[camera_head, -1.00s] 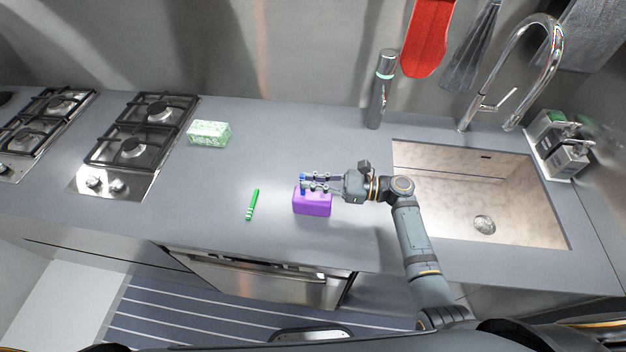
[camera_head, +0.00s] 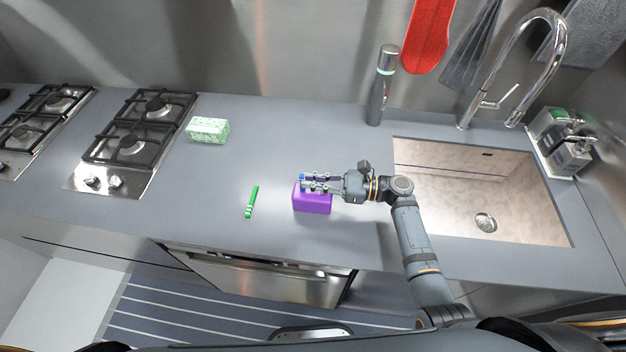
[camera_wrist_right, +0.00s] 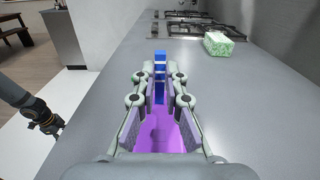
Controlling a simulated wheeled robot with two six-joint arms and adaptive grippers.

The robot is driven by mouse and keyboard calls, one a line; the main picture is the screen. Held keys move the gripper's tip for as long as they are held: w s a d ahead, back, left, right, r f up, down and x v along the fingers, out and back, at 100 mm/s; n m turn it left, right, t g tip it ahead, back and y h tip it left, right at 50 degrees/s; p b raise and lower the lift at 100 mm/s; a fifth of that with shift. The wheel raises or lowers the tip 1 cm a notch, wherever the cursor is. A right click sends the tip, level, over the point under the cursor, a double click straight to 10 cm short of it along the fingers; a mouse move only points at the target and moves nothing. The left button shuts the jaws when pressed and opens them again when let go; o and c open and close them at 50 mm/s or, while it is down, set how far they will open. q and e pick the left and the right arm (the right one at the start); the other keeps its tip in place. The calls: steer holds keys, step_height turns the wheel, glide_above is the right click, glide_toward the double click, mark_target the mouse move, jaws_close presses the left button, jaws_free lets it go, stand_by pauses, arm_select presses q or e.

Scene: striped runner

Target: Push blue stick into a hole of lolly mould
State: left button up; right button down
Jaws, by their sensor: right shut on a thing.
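The purple lolly mould (camera_head: 312,203) sits on the grey counter. It also shows below the fingers in the right wrist view (camera_wrist_right: 158,136). My right gripper (camera_head: 308,181) is shut on the blue stick (camera_head: 302,177), just above the mould's left part. In the right wrist view the blue stick (camera_wrist_right: 160,72) stands upright between the fingertips, with pale bands near its top. Its lower end is hidden, so I cannot tell how deep it is in a hole. My left gripper (camera_wrist_right: 50,126) shows small and dark at the left of the right wrist view.
A green stick with pale bands (camera_head: 252,202) lies on the counter left of the mould. A green patterned box (camera_head: 208,130) is farther back, near the gas hob (camera_head: 135,140). A metal bottle (camera_head: 379,88) stands behind, and the sink (camera_head: 480,200) is at the right.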

steer(key=shift+f+b, duration=0.55)
steer(key=shift+f, duration=0.3)
steer(key=c, duration=1.3)
jaws_free()
steer(key=shift+c, duration=0.2)
steer(key=v, duration=1.2)
